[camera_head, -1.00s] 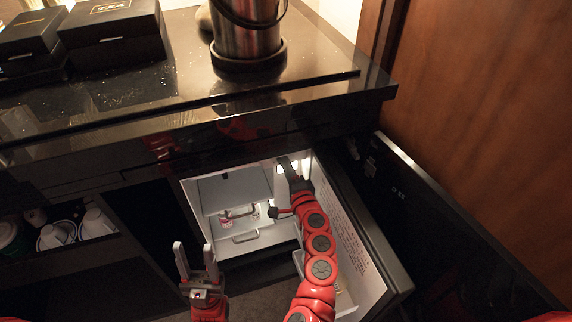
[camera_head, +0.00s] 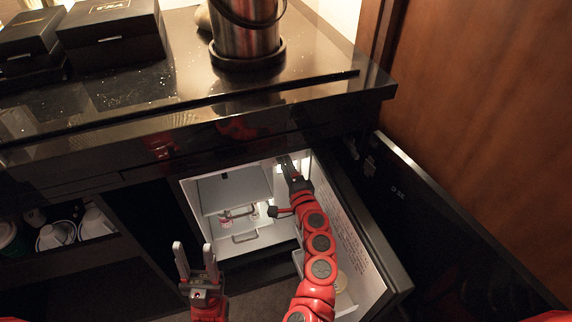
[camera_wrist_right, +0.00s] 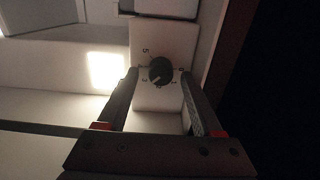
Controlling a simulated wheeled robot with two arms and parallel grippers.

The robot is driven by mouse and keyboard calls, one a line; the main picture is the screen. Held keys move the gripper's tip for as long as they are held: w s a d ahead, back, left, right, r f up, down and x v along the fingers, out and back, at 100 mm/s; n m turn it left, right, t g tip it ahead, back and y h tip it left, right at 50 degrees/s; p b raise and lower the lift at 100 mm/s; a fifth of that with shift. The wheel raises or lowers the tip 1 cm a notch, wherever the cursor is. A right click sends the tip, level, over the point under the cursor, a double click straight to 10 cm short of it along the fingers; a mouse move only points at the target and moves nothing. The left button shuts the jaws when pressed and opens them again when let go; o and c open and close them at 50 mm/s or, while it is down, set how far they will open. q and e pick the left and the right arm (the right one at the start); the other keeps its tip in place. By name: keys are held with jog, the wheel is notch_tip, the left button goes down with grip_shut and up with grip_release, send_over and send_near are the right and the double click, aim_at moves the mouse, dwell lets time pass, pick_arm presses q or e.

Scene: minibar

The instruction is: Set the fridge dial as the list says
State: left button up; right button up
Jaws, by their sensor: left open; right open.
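The fridge dial (camera_wrist_right: 161,70) is a round black knob on a light panel with small numbers around it, seen in the right wrist view. A 5 is readable at its upper left; the exact setting is hard to tell. My right gripper (camera_wrist_right: 158,82) is open, with a finger on either side of the dial; I cannot tell whether they touch it. In the head view this gripper (camera_head: 289,168) is inside the fridge at the upper right, hiding the dial. The list (camera_head: 345,232) is printed on the open door's inside, too small to read. My left gripper (camera_head: 195,262) is open and empty before the fridge.
The open fridge door (camera_head: 372,285) stands to the right of my right arm. The counter edge (camera_head: 200,135) runs above. Cups (camera_head: 95,224) sit on a shelf at left.

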jog(key=p+v, duration=0.1)
jog(key=v, duration=1.6)
jog(key=shift+s, duration=0.2)
